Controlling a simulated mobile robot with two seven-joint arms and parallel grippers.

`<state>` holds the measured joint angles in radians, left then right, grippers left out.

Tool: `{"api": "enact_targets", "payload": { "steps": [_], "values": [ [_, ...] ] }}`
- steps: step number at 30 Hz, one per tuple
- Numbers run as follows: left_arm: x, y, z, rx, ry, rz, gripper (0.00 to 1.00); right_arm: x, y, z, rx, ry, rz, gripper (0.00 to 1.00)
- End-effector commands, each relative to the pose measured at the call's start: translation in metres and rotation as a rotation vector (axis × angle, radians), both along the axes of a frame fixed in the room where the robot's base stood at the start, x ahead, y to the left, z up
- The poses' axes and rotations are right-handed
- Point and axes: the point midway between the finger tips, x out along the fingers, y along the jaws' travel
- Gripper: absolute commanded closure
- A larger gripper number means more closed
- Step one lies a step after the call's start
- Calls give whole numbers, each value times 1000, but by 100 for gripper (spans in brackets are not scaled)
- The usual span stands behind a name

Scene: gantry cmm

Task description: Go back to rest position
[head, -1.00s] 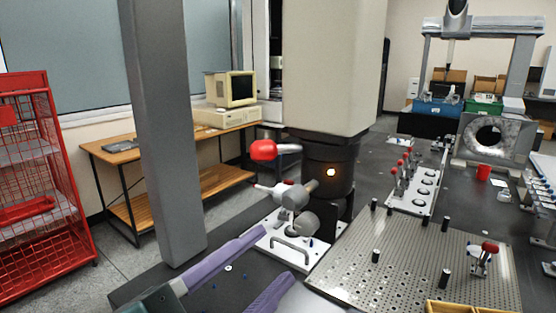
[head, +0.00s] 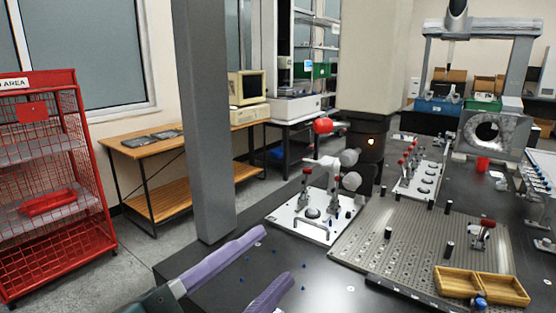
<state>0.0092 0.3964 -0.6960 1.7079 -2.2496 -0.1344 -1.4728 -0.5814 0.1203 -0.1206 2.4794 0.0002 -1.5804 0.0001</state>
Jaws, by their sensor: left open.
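My left gripper (head: 262,268) shows at the bottom of the head view, with two purple fingers spread apart. It is open, with nothing between the fingers. It is over the dark table top (head: 330,280), in front of a white plate (head: 312,222) that carries clamps and a white jointed probe arm with a red end (head: 323,126). The gripper is apart from the plate. My right gripper is not in view.
A grey perforated plate (head: 395,235) with black pegs lies at centre right, with a yellow divided tray (head: 480,284) at its front. A grey post (head: 208,120) rises at the table's left edge. A red wire rack (head: 60,180) and wooden desk (head: 155,150) stand left.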

Motion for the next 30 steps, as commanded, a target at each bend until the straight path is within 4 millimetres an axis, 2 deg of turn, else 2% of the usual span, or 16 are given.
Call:
{"api": "enact_targets", "payload": {
  "steps": [5,11,16,19,21,24,27,29,30],
  "values": [
    [5,13,54,-247,63,75,46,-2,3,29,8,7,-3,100],
    [11,45,118,-638,158,197,46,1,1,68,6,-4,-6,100],
    [15,93,175,-1085,255,343,46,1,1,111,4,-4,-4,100],
    [12,134,210,-1449,321,467,46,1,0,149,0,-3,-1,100],
    [3,166,229,-1757,369,581,46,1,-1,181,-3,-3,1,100],
    [-20,204,241,-2213,416,768,46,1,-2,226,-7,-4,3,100],
    [-54,222,246,-2640,425,981,46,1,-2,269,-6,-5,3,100],
    [-78,222,249,-2873,412,1124,46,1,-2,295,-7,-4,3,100],
    [-94,219,251,2766,-364,-1126,46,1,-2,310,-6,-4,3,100]
  ]
}}
